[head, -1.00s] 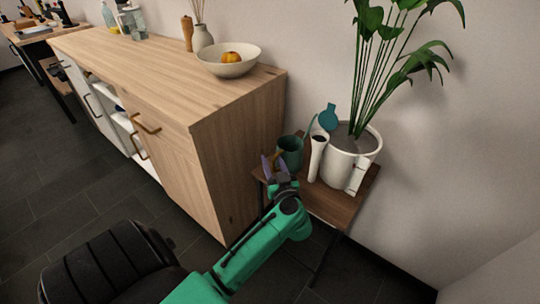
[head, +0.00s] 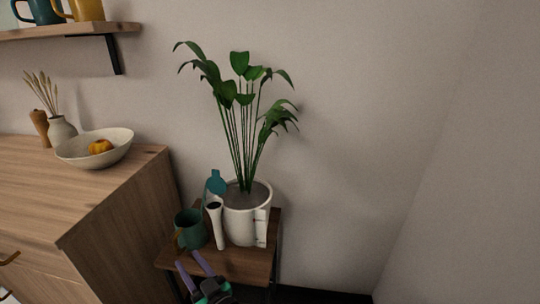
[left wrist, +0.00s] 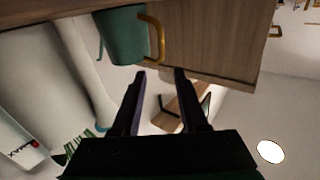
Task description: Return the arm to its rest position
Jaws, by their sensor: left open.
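My left gripper (head: 188,260) is at the bottom of the head view, in front of the small wooden table, with its two purple-grey fingers apart and nothing between them. In the left wrist view the same open fingers (left wrist: 160,73) point toward the green mug (left wrist: 122,40), with a visible gap between them. The mug (head: 190,230) stands on the left part of the table and has a yellow-brown handle. Most of my left arm is below the head view's edge. My right gripper is in neither view.
The small table (head: 240,265) also bears a white pot (head: 248,222) with a tall plant (head: 240,110), a white tube-like vessel (head: 215,228) and a teal paddle-shaped thing (head: 216,184). A wooden cabinet (head: 110,200) with a bowl (head: 94,150) stands close on the left. A wall is behind.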

